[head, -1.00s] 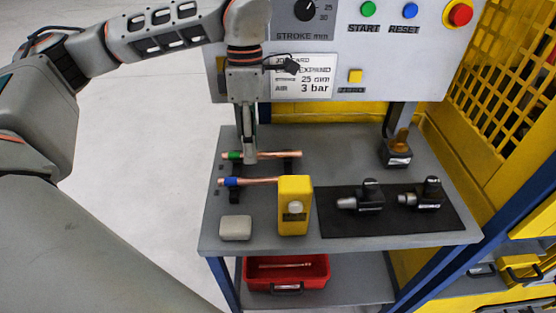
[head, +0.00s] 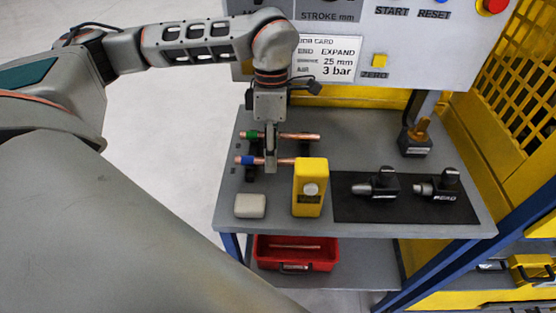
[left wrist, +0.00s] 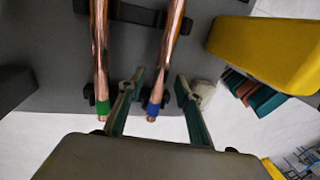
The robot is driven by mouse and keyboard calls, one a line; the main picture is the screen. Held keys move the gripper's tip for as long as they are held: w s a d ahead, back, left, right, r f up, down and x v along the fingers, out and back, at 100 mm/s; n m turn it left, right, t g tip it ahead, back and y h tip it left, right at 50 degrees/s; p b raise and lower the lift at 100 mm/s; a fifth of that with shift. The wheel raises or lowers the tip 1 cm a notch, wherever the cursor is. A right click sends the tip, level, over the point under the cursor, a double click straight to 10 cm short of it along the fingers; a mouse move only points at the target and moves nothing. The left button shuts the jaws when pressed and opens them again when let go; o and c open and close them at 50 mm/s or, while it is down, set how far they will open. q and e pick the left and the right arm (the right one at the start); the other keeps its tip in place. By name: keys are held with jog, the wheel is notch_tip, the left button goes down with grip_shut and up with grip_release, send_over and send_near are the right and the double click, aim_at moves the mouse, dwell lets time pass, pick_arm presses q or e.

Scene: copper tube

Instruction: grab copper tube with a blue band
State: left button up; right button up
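The copper tube with a blue band (head: 284,162) lies across a dark rack on the grey bench. In the left wrist view this tube (left wrist: 168,48) runs between my fingers, its blue band near the lower end. My left gripper (head: 271,168) points down over the tube's middle. Its fingers (left wrist: 160,77) are open, one on each side, with gaps visible; contact cannot be made out. A copper tube with a green band (head: 302,137) lies parallel behind it, outside the left finger in the wrist view (left wrist: 99,48). My right gripper is not in view.
A yellow block-shaped device (head: 309,190) stands close to the blue-band tube's right end. A pale block (head: 250,206) lies in front. Two black tools rest on a dark mat (head: 350,211). A red bin (head: 262,260) sits on the lower shelf.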

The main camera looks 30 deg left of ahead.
pick_arm(q)
grip_shut()
jog(key=shift+r, duration=0.2)
